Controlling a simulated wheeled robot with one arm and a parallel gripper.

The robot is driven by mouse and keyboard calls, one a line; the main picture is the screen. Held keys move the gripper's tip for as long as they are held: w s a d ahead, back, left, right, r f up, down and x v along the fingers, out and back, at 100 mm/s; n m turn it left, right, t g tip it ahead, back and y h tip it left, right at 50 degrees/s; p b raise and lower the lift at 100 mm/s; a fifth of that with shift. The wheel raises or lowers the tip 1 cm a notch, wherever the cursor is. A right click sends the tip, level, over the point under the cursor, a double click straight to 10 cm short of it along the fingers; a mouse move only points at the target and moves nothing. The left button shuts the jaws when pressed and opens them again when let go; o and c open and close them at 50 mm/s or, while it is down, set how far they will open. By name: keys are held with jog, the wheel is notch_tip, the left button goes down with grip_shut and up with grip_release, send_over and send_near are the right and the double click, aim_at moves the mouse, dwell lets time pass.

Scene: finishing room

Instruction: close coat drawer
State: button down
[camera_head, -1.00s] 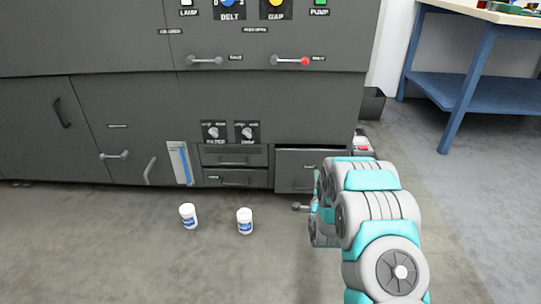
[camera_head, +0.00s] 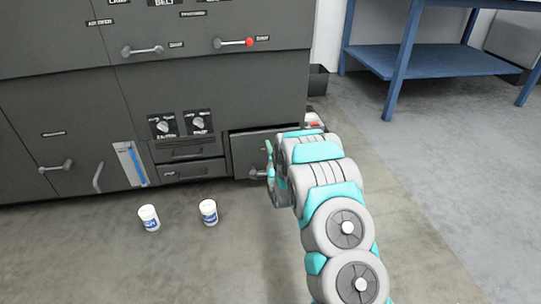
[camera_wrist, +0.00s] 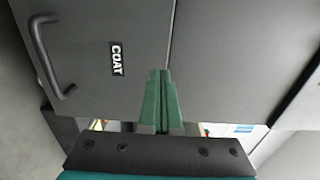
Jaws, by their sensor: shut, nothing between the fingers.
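The coat drawer (camera_head: 247,150) is a dark grey front low at the right end of the grey machine in the head view. My arm hides its right part.
Two white jars (camera_head: 149,217) (camera_head: 208,212) stand on the floor left of my arm. Two small drawers (camera_head: 187,163) sit left of the coat drawer. A blue table (camera_head: 430,62) stands at the back right. The floor to the right is open.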

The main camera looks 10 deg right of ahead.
aim_at(265, 134)
jog(key=w, duration=0.4)
jog(key=shift+f, duration=0.15)
jog(key=shift+w, duration=0.45)
jog(key=shift+w, duration=0.45)
jog(key=w, duration=0.3)
jog(key=shift+w, duration=0.15)
jog(key=shift+r, duration=0.4)
